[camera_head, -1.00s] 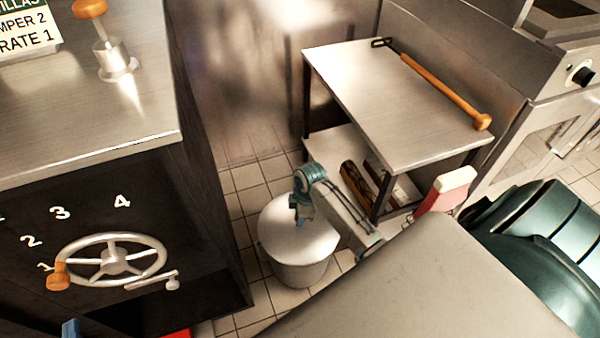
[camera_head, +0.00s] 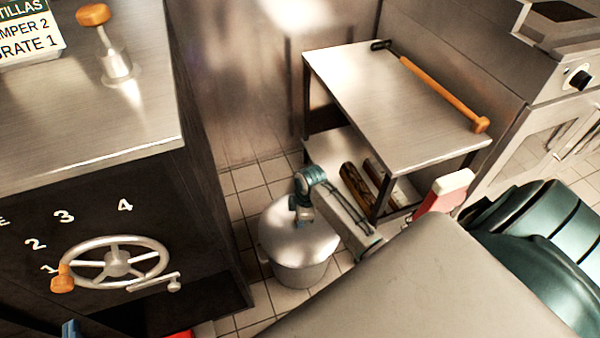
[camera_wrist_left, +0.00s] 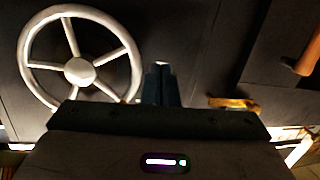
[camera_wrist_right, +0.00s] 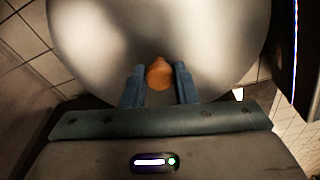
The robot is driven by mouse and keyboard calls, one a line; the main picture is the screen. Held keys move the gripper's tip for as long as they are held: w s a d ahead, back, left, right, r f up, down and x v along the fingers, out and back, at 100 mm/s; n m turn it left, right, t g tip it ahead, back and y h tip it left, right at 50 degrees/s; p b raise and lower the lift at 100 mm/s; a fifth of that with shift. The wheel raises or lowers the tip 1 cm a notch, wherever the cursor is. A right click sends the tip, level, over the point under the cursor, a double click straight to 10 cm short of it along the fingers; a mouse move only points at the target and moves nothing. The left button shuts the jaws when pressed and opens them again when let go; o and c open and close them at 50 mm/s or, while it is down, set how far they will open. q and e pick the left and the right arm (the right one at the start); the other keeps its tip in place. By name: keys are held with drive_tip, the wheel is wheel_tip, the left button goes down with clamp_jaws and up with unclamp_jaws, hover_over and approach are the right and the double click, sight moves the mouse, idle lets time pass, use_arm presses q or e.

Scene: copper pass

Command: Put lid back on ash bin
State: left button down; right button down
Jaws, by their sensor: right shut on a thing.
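The grey round lid (camera_head: 298,238) is over the mouth of the pale ash bin (camera_head: 300,274) on the tiled floor; I cannot tell if its rim touches all around. My right gripper (camera_head: 303,216) is above the lid's middle. In the right wrist view, its fingers (camera_wrist_right: 160,86) are shut on the orange knob (camera_wrist_right: 160,74) of the lid (camera_wrist_right: 210,40). My left gripper (camera_head: 70,328) shows only as a blue bit at the bottom edge. In the left wrist view its fingers (camera_wrist_left: 162,84) are together and empty, before the dark stove front.
A steel table (camera_head: 390,95) with an orange-handled tool (camera_head: 440,92) stands behind the bin; logs (camera_head: 357,187) lie on its lower shelf. The dark stove with a handwheel (camera_head: 117,262) is at the left. Bare tiles (camera_head: 242,180) lie between stove and bin.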

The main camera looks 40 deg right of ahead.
drive_tip(key=shift+r+p, duration=0.1)
drive_tip(key=shift+p, duration=0.3)
idle(0.4)
drive_tip(key=shift+f+p, duration=0.2)
drive_tip(key=shift+p, duration=0.2)
idle(0.9)
drive_tip(key=shift+p, duration=0.45)
idle(0.4)
drive_tip(key=c, duration=0.6)
unclamp_jaws()
drive_tip(key=shift+r, duration=0.1)
drive_tip(key=shift+r+p, duration=3.4)
drive_tip(key=shift+p, duration=0.7)
